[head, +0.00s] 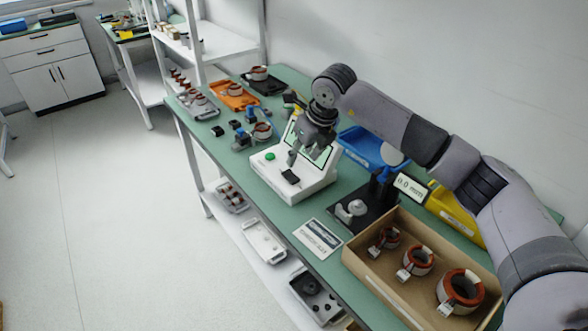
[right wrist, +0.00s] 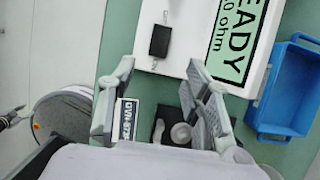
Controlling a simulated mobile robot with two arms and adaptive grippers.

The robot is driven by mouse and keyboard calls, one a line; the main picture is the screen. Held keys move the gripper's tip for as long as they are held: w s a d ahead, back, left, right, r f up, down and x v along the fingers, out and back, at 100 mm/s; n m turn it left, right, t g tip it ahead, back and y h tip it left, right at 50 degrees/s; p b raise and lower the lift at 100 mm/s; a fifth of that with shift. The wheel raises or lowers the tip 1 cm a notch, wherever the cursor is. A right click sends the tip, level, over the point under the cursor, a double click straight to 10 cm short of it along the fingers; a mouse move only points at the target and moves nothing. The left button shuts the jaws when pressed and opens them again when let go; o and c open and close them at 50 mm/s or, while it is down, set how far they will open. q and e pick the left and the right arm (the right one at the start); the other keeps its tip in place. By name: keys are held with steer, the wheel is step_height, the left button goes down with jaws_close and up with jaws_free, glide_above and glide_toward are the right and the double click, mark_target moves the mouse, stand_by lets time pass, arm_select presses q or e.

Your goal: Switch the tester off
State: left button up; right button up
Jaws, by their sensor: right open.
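The tester (head: 312,184) is a white box on the green bench, with a sloped screen, a round green button (head: 270,156) and a black rectangular piece (head: 290,176) on its top. The lit green screen (right wrist: 236,38) reads "READY" and part of "0 ohm". My right gripper (head: 304,152) is open and empty above the tester, partly hiding its screen in the head view. Its open fingers (right wrist: 160,78) also show in the right wrist view. The green button is out of the wrist view. My left gripper is not in view.
A blue bin (head: 362,147) stands behind the tester. A gauge (head: 411,187) on a black stand and a cardboard box (head: 395,290) with copper-wound stators are to the right. Trays with stators (head: 235,96) are to the left. A label card (head: 318,239) lies in front.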

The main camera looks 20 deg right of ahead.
glide_above(291, 176)
steer(key=s, duration=0.2)
steer(key=f, duration=0.5)
steer(key=shift+s+d+p, duration=0.15)
steer(key=shift+d+p, duration=0.15)
steer(key=shift+d, duration=0.1)
steer(key=shift+x, duration=1.2)
steer(key=shift+f, duration=0.35)
steer(key=shift+w+f, duration=0.2)
steer(key=c, duration=0.6)
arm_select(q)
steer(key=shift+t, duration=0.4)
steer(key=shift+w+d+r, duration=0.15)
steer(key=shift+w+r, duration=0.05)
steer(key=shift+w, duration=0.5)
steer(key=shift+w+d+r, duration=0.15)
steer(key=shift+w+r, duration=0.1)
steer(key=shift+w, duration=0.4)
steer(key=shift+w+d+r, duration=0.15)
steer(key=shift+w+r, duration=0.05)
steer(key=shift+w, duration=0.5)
arm_select(e)
jaws_close()
